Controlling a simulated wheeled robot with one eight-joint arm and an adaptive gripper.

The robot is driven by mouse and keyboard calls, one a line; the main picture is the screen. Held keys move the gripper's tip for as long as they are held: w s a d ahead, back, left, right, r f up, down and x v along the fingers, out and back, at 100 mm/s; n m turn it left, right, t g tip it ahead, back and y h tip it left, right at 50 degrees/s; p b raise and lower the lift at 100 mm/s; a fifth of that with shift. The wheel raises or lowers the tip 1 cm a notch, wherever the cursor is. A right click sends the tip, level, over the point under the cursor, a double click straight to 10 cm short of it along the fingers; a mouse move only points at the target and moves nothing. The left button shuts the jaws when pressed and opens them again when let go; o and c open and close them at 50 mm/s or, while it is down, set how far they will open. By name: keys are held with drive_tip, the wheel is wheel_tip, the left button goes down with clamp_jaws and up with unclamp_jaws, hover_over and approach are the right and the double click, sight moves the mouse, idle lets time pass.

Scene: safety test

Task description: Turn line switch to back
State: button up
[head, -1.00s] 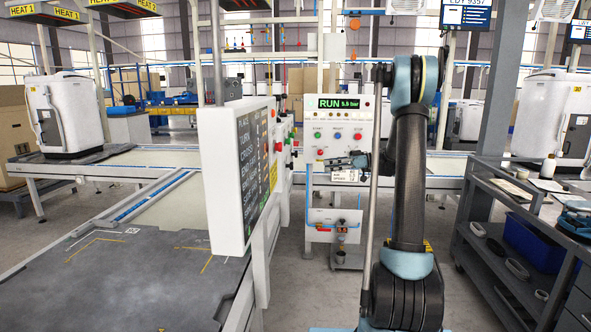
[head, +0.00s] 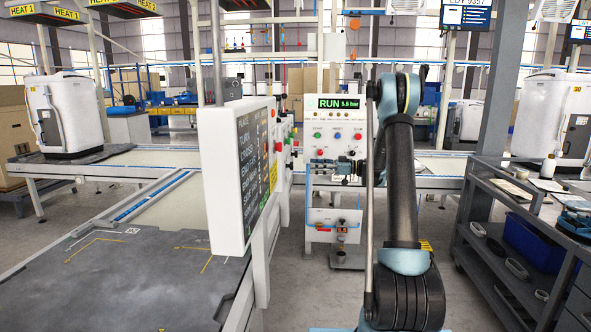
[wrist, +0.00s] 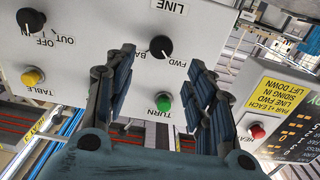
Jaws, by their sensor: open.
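The line switch (wrist: 155,47) is a black knob on a pale panel, under the word LINE in the wrist view. FWD and a partly covered word starting BA are printed beside it. A small white mark shows on the knob, but which word it points at is hard to tell. My gripper (wrist: 161,62) is open and empty, with one finger on each side of the knob's area. The fingers look apart from the knob; their depth to the panel is unclear.
A green TURN button (wrist: 163,102) lies between the fingers, close to the knob. A yellow TABLE button (wrist: 33,77), another black knob (wrist: 31,20) and a red button (wrist: 257,131) are nearby. A RUN panel (head: 338,120) stands behind my gripper in the head view.

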sight(290, 166)
drive_tip(key=a, duration=0.9)
drive_tip(key=shift+a, duration=0.2)
drive_tip(key=shift+w, duration=0.1)
drive_tip(key=shift+c, duration=0.6)
drive_tip(key=c, duration=0.9)
